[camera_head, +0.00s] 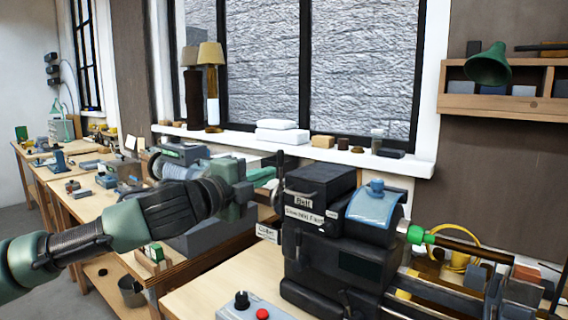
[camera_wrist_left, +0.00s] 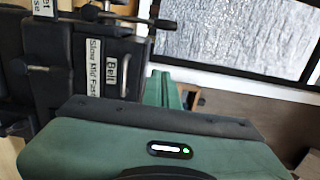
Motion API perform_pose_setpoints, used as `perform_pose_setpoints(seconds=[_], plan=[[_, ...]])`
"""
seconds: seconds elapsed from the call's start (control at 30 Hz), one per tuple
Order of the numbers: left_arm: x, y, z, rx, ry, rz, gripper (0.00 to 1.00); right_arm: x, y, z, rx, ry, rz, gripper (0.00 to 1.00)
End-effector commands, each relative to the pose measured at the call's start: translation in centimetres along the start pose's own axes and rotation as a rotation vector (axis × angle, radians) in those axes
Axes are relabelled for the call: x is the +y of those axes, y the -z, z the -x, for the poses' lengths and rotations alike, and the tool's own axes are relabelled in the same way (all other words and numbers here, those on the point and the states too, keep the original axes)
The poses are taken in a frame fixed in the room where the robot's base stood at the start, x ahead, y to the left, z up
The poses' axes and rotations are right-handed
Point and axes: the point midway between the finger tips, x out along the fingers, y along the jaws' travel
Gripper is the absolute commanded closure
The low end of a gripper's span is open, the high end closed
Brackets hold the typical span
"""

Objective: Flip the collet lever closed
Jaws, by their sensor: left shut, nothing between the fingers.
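The lathe (camera_head: 335,250) is a black machine with a "Belt" label; its headstock also shows in the left wrist view (camera_wrist_left: 115,65). The dark collet lever (camera_head: 279,172) stands roughly upright at the headstock's left end, above a "Collet" label (camera_head: 268,234). In the left wrist view, a dark bar that looks like the lever (camera_wrist_left: 130,18) crosses near the top. My left gripper (camera_head: 266,176) is shut and empty, its green fingertips just left of the lever; I cannot tell if they touch. The fingers also show in the left wrist view (camera_wrist_left: 166,90). My right gripper is not in view.
A blue cover (camera_head: 374,207) sits on the headstock, and a green part with a brass rod (camera_head: 460,247) extends right. A control box (camera_head: 255,306) with a red button is in front. Behind is a windowsill (camera_head: 300,143) with boxes. Another workbench (camera_head: 90,190) stands left.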

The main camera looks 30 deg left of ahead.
Motion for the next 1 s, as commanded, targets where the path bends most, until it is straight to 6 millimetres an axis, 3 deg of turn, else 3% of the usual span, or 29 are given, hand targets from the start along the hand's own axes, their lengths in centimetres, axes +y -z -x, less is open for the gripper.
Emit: perform_pose_setpoints(seconds=[0.17,0.37,0.73,0.8,1.0], plan=[[-0.3,-0.1,-0.7,0.0,0.002,0.004,1.0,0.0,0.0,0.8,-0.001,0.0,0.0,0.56],[-0.6,0.1,-3.0,0.002,0.001,0.009,1.0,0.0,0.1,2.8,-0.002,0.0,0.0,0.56],[-0.4,0.1,-10.4,0.002,0.0,0.006,1.0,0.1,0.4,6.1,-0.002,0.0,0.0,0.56],[-0.2,-1.5,-10.5,-0.005,-0.003,-0.001,1.0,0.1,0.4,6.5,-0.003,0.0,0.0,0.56],[-0.1,-3.5,-10.9,-0.001,-0.001,0.0,1.0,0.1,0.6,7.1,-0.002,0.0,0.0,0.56]])
